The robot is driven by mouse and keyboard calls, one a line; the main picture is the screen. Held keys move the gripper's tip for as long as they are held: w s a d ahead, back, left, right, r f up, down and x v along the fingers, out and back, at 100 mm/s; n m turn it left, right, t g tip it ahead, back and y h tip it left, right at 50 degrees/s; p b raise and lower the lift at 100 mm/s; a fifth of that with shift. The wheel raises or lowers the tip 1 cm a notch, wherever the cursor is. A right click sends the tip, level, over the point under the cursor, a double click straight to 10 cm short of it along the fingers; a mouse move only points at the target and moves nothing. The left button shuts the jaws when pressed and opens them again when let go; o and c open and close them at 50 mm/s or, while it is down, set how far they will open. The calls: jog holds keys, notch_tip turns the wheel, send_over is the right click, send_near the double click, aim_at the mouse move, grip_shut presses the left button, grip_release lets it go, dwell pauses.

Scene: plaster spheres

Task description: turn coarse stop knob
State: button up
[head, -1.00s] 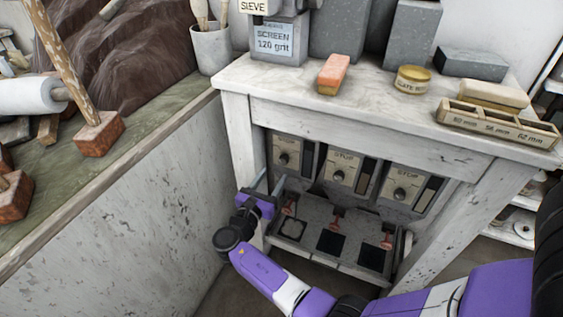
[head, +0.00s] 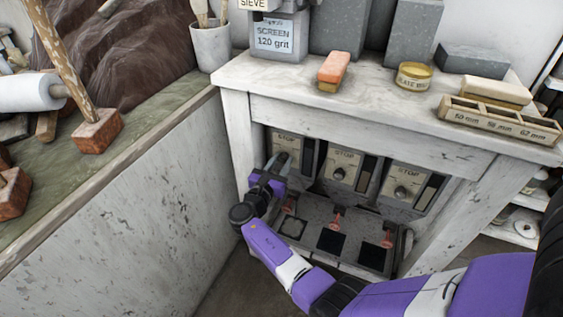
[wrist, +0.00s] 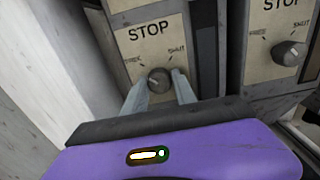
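Three cream plates marked STOP, each with a dark round knob, stand in a row under the bench top. Which is marked coarse cannot be read. The left plate's knob (wrist: 159,80) shows in the wrist view between my gripper's fingertips (wrist: 159,77), one finger on each side. My gripper (head: 278,164) is open; contact with the knob cannot be made out. In the head view the gripper hides the left knob. The middle knob (head: 339,175) and right knob (head: 400,192) are in plain view; the middle one also shows in the wrist view (wrist: 290,53).
Below the plates is a grey tray (head: 312,232) with dark square openings and red-handled pieces (head: 337,218). White bench legs (head: 238,145) flank the recess. On the bench top are an orange block (head: 333,69), a yellow-lidded tin (head: 414,76) and a slotted wooden holder (head: 498,120).

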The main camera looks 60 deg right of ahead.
grip_shut()
jog(key=m+b, duration=0.2)
jog(key=m, duration=0.1)
jog(key=shift+f, duration=0.15)
jog(key=m+b, duration=0.3)
jog(key=m, duration=0.1)
jog(key=shift+m, duration=0.3)
jog(key=m+b, duration=0.5)
jog(key=m, duration=0.1)
jog(key=shift+a, duration=0.1)
jog(key=shift+m+b, duration=1.75)
jog(key=shift+m, duration=0.35)
